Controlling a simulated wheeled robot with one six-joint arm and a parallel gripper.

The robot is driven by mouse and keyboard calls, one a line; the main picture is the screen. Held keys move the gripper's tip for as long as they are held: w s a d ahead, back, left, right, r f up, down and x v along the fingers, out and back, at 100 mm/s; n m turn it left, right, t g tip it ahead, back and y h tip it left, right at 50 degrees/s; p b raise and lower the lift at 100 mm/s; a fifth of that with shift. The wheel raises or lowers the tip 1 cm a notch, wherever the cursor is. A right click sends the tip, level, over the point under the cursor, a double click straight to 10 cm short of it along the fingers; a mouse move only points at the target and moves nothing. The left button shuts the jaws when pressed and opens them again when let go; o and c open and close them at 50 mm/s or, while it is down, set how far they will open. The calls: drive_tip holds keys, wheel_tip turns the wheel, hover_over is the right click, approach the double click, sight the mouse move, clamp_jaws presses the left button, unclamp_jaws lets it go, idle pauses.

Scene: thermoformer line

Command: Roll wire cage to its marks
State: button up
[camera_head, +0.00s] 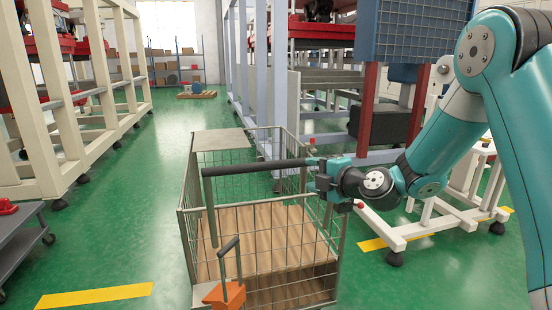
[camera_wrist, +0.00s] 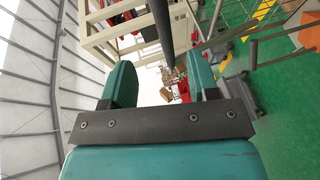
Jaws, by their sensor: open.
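The wire cage (camera_head: 188,222), with mesh sides and a wooden floor, stands upright on the green floor in the head view. A dark handle bar (camera_head: 255,167) runs along its top near side; a dark bar (camera_wrist: 161,28) also shows ahead of my fingers in the wrist view. My gripper (camera_head: 314,176) is open at the right end of the handle bar. The fingers (camera_wrist: 163,85) look empty; I cannot tell whether they touch the bar. Yellow floor strips lie left (camera_head: 95,296) and right (camera_head: 437,229) of the cage. Any marks under the cage are hidden.
An orange block with a dark lever (camera_head: 226,295) sits at the cage's near side. A grey cart (camera_head: 20,232) stands at left. Cream machine frames (camera_head: 60,130) line the left aisle. A white wheeled frame (camera_head: 410,232) stands close at right. The aisle beyond is clear up to a pallet (camera_head: 196,95).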

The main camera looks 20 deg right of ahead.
sight(279, 167)
drive_tip(key=p+x, duration=0.4)
drive_tip(key=x, duration=1.1)
drive_tip(key=shift+w+a+f, duration=0.15)
drive_tip(key=shift+w+a, duration=0.05)
drive_tip(key=shift+c, duration=0.5)
clamp_jaws()
